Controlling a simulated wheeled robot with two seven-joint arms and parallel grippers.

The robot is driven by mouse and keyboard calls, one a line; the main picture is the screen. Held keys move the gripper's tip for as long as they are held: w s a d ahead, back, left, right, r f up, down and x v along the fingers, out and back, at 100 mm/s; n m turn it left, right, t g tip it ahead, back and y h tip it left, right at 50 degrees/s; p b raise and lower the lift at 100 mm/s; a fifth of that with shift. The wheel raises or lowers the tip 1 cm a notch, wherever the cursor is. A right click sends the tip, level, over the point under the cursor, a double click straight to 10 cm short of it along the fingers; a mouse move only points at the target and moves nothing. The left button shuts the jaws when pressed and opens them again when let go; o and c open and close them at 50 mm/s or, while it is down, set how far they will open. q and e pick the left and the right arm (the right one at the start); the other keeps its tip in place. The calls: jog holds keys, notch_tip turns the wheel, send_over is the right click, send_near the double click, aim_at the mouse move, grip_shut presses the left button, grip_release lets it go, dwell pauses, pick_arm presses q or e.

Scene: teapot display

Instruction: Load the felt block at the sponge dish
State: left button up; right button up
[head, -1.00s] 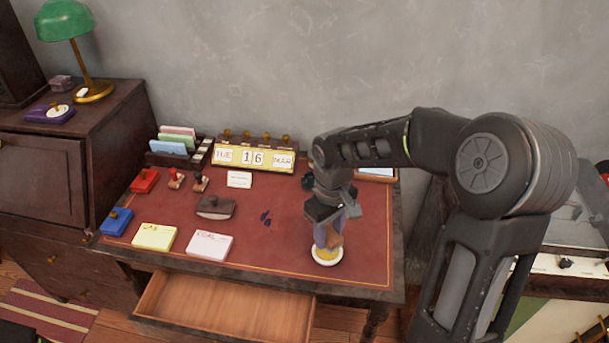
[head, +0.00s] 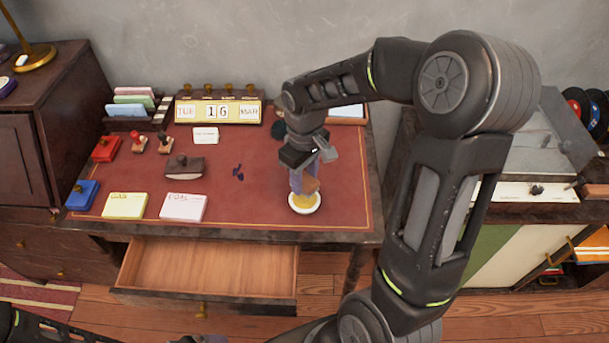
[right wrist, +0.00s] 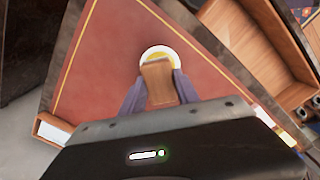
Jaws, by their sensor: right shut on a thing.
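The felt block (head: 312,186) is a small brown block held by my right gripper (head: 304,188), whose purple-grey fingers are shut on it. The sponge dish (head: 293,208) is a round white dish with a yellow sponge, near the desk's front right. The block is at the dish, over the sponge's near view; I cannot tell whether they touch. In the right wrist view, the block (right wrist: 158,84) sits between the fingers and hides part of the dish (right wrist: 146,54). Dark parts of my left arm show at the bottom left edge; its jaws are not clear.
The desk (head: 255,190) has an open, empty drawer (head: 205,268) below its front edge. A dark rocker blotter (head: 185,167), a yellow pad (head: 125,205) and a white pad (head: 184,208) lie to the left. A calendar (head: 218,110) stands at the back. Red leather left of the dish is mostly clear.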

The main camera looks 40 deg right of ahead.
aim_at(305, 179)
jog(key=shift+f+b, duration=0.9)
jog(key=shift+f, duration=0.7)
jog(key=shift+f+b, duration=0.4)
jog(key=shift+f, duration=0.15)
dwell(1.0)
notch_tip(305, 179, up, 7)
jog(key=p, duration=0.5)
dwell(0.4)
dwell(0.8)
